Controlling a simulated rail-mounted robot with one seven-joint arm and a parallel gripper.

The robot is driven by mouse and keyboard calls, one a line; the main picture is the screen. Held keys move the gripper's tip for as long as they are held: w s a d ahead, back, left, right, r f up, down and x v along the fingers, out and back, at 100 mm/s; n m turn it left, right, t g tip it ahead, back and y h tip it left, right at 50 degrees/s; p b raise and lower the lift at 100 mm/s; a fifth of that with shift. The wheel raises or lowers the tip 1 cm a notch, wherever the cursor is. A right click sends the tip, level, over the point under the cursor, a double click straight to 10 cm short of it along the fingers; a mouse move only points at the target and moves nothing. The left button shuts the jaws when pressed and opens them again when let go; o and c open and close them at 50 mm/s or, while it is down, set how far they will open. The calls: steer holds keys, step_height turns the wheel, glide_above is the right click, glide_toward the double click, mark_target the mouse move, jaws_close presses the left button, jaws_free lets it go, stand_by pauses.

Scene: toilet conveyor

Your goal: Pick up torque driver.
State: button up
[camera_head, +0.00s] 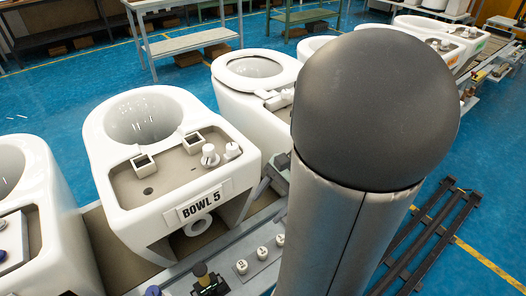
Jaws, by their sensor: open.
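A small upright tool with a dark and yellowish top (201,271) stands in a black holder at the bottom of the head view, on the grey rail in front of the bowl marked BOWL 5. It may be the torque driver, but I cannot tell for certain. My gripper is not in view. A large part of my arm, a dark rounded joint over a grey link, fills the right centre and hides what lies behind it.
The white BOWL 5 toilet (110,125) stands in a row of similar toilets on a conveyor. Buttons (262,253) sit on the grey rail beside the holder. A dark slatted rack (430,240) lies on the blue floor at right. Tables (190,42) stand at the back.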

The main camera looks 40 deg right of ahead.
steer(key=s+d+f+m+t+h+b, duration=0.1)
steer(key=s+d+f+m+t+b, duration=0.2)
steer(key=d+m, duration=0.4)
steer(key=s+d+f+m+t+h+b, duration=0.1)
steer(key=s+d+f+m+t, duration=0.35)
steer(key=d, duration=0.45)
steer(key=s+d+f+m+t+h+b, duration=0.1)
steer(key=s+d+m+t+b, duration=0.3)
steer(key=d, duration=0.4)
steer(key=shift+m, duration=0.85)
steer(key=x, duration=0.5)
steer(key=d+b+x, duration=0.1)
steer(key=x, duration=0.9)
steer(key=shift+w+d+f+b, duration=0.1)
steer(key=shift+w+f+b, duration=0.2)
steer(key=shift+f, duration=0.15)
steer(key=shift+h, duration=0.3)
jaws_close()
steer(key=shift+r, duration=0.1)
step_height(320, 180, up, 10)
steer(key=p, duration=0.2)
steer(key=shift+p, duration=0.35)
